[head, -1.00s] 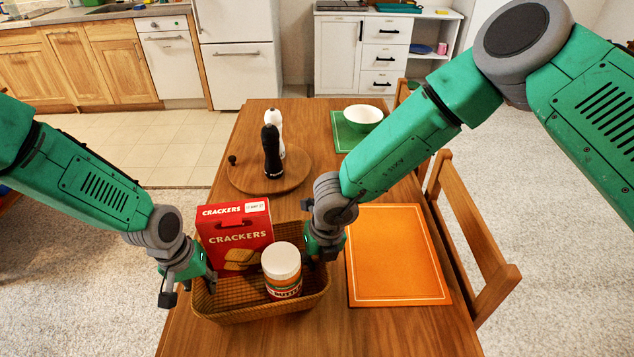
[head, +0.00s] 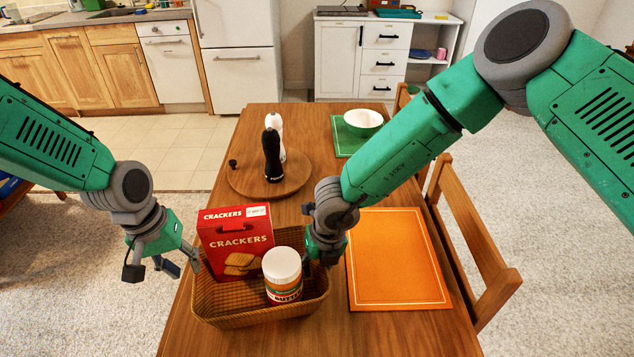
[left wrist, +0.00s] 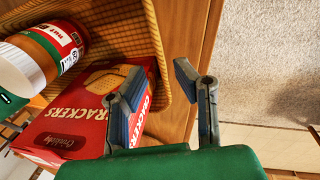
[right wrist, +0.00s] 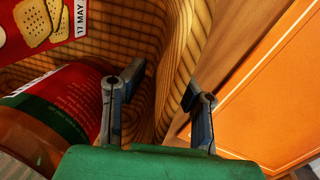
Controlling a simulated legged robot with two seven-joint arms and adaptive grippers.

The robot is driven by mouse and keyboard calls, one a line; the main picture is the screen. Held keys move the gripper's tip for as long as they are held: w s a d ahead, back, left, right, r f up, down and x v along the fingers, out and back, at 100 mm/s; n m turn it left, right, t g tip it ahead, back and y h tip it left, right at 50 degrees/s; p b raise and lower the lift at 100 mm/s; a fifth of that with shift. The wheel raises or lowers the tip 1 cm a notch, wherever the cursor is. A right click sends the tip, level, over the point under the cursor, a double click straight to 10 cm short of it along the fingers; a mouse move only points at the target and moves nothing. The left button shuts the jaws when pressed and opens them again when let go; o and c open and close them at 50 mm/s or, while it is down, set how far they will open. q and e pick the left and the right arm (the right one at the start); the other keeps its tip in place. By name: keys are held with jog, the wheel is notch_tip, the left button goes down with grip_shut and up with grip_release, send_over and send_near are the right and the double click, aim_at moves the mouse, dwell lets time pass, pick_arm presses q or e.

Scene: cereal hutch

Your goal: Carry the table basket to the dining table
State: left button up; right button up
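The woven basket (head: 235,316) stands on the near end of the wooden dining table (head: 400,335). It holds a red crackers box (head: 237,243) and a jar with a white lid (head: 283,276). My left gripper (head: 184,266) is open and empty, just outside the basket's left side. The left wrist view shows its fingers (left wrist: 155,82) apart, with the crackers box and basket rim beyond. My right gripper (head: 322,258) is at the basket's right rim. In the right wrist view its fingers (right wrist: 162,88) are apart, with the basket wall between them.
An orange placemat (head: 397,260) lies right of the basket. A round wooden board (head: 295,182) with a black mill (head: 272,157) and a white mill stands behind it. A white bowl (head: 363,122) sits on a green mat farther back. A chair (head: 470,235) stands at the right edge.

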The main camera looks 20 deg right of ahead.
jog(key=shift+d, duration=0.1)
jog(key=shift+d+r, duration=0.1)
jog(key=shift+r, duration=0.1)
pick_arm(q)
notch_tip(320, 180, up, 2)
jog(key=shift+r, duration=0.1)
pick_arm(e)
notch_tip(320, 180, up, 11)
jog(key=s+d, duration=0.1)
jog(key=shift+d+r, duration=0.15)
